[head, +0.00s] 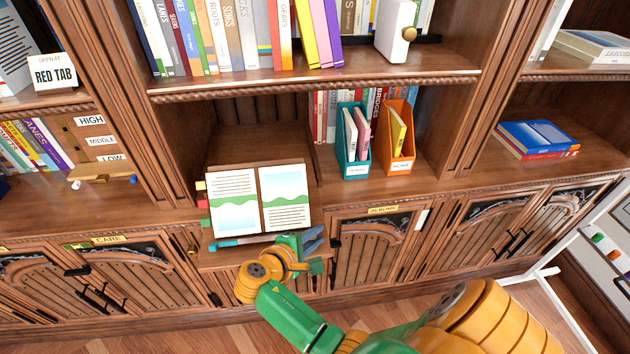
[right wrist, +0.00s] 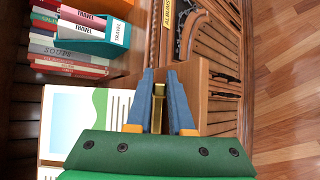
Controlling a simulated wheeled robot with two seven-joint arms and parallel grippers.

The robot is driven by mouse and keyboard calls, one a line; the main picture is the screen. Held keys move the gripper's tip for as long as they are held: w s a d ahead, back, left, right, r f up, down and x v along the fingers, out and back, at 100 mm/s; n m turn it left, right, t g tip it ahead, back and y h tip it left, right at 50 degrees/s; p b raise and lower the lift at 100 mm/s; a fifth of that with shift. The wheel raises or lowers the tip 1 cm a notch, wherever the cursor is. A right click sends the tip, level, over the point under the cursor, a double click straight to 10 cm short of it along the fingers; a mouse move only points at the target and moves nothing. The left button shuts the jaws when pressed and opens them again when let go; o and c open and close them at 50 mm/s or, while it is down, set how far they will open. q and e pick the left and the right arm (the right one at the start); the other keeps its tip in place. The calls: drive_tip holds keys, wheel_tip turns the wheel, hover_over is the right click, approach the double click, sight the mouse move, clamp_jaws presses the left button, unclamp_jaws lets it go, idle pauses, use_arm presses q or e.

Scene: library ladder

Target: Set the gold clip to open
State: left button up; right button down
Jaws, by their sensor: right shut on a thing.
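The gold clip (right wrist: 157,112) shows in the right wrist view as a narrow brass-coloured bar between the two blue-grey fingers of my right gripper (right wrist: 160,80). The fingers are shut on it. The clip is at the edge of a wooden stand that holds an open book (head: 236,203), which also shows in the right wrist view (right wrist: 75,115). In the head view my right gripper (head: 313,238) is at the lower right corner of the stand, and its hand hides the clip. I cannot tell the clip's setting. My left gripper is not in view.
A teal file box (head: 352,172) and an orange file box (head: 400,165) stand on the shelf right of the book stand. Carved cabinet doors (head: 365,250) lie below. A white frame (head: 555,290) stands at the right. Floor in front is mostly clear.

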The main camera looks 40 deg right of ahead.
drive_tip(key=c, duration=0.8)
unclamp_jaws()
drive_tip(key=shift+s, duration=0.15)
drive_tip(key=shift+a, duration=0.1)
